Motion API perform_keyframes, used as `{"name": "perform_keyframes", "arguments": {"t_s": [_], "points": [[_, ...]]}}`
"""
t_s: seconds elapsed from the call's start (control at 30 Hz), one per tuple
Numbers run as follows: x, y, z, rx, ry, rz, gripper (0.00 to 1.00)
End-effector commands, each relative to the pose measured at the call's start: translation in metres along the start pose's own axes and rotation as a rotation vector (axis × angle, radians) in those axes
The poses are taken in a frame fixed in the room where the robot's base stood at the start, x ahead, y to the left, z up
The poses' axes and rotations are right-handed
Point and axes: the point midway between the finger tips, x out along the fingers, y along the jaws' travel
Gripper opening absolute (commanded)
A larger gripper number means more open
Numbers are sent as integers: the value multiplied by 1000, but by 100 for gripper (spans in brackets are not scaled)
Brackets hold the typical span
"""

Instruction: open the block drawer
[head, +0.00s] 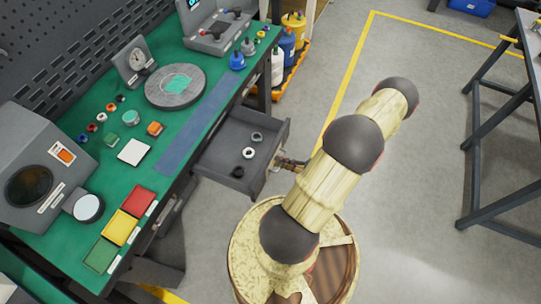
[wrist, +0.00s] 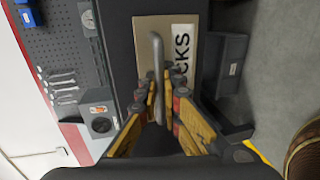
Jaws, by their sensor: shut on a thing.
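The block drawer (head: 222,152) is pulled out from under the green bench in the head view, with three small dark and pale rings inside. Its beige front panel (wrist: 182,68) fills the middle of the wrist view, with a white label of which "CKS" can be read. A grey bar handle (wrist: 157,52) stands on this panel. My gripper (wrist: 159,98) is shut on the handle, its yellow fingers on either side of it. In the head view my gripper (head: 284,163) is at the drawer's outer front, small and partly hidden by my arm.
The green bench (head: 185,153) carries a round grey plate (head: 175,101), a dial gauge (head: 133,62), colored trays (head: 122,228) and a grey machine (head: 30,170). Bottles (head: 277,66) stand beyond the drawer. A dark-framed table (head: 500,150) is at right.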

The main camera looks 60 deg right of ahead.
Motion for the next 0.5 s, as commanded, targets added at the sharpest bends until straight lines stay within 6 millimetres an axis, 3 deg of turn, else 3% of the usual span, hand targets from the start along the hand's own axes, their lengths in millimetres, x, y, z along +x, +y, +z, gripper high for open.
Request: {"name": "perform_keyframes", "arguments": {"t_s": [0.2,0.5], "points": [[-14,-3,-1,1,1,0,0],[-15,-4,-1,1,2,0,0]]}}
